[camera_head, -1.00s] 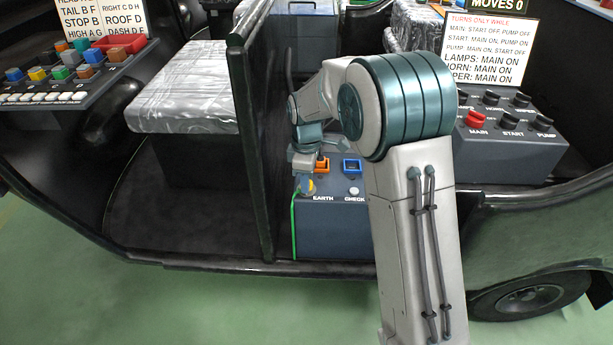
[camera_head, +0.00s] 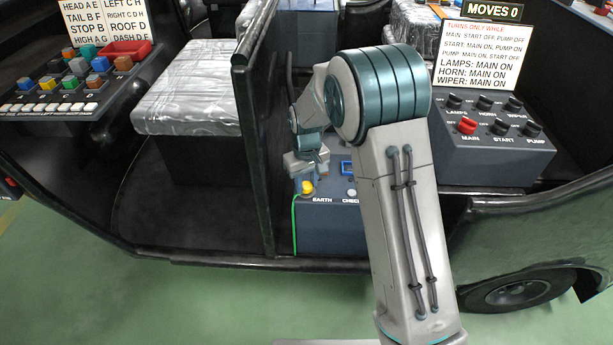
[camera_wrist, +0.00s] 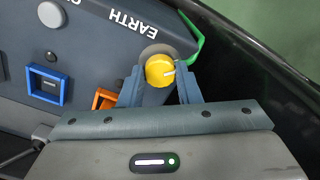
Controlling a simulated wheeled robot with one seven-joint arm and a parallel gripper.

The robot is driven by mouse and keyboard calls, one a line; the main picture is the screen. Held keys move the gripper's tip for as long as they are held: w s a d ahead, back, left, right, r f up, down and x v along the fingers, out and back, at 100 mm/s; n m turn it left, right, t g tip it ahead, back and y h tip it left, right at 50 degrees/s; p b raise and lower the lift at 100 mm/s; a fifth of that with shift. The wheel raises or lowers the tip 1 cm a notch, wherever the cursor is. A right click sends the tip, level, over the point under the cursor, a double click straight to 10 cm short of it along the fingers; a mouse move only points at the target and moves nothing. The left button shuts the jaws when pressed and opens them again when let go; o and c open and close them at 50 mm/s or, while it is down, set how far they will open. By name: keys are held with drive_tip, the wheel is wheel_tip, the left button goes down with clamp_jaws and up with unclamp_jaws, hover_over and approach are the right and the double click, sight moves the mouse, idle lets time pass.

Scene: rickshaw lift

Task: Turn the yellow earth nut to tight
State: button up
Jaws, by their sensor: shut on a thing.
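The yellow earth nut (camera_wrist: 160,70) sits on the dark box near the EARTH label (camera_wrist: 132,20) in the wrist view, with a white mark on its right side. It also shows in the head view (camera_head: 307,187), just below my gripper. My gripper (camera_wrist: 160,84) has its two fingers around the nut, one at each side, shut on it. In the head view my gripper (camera_head: 307,176) is partly hidden by its own wrist. A green wire (camera_wrist: 195,42) runs beside the nut.
The box (camera_head: 325,230) carries a blue-framed socket (camera_wrist: 47,87) and an orange-framed one (camera_wrist: 104,98), partly hidden by my gripper. A grey CHECK button (camera_wrist: 51,14) is near. A black post (camera_head: 255,130) stands close left of my gripper. A switch panel (camera_head: 490,165) lies to the right.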

sight(306, 185)
drive_tip(key=m+p, duration=0.2)
drive_tip(key=m, duration=0.2)
drive_tip(key=shift+r+m, duration=0.1)
drive_tip(key=shift+m, duration=0.2)
drive_tip(key=shift+m+p, duration=0.65)
drive_tip(key=shift+m, duration=1.25)
drive_tip(key=shift+a, duration=0.1)
drive_tip(key=o, duration=1)
drive_tip(key=shift+c, duration=0.2)
wheel_tip(306, 185, up, 14)
drive_tip(key=p, duration=0.2)
drive_tip(key=shift+f+p, duration=0.2)
drive_tip(key=shift+p, duration=0.1)
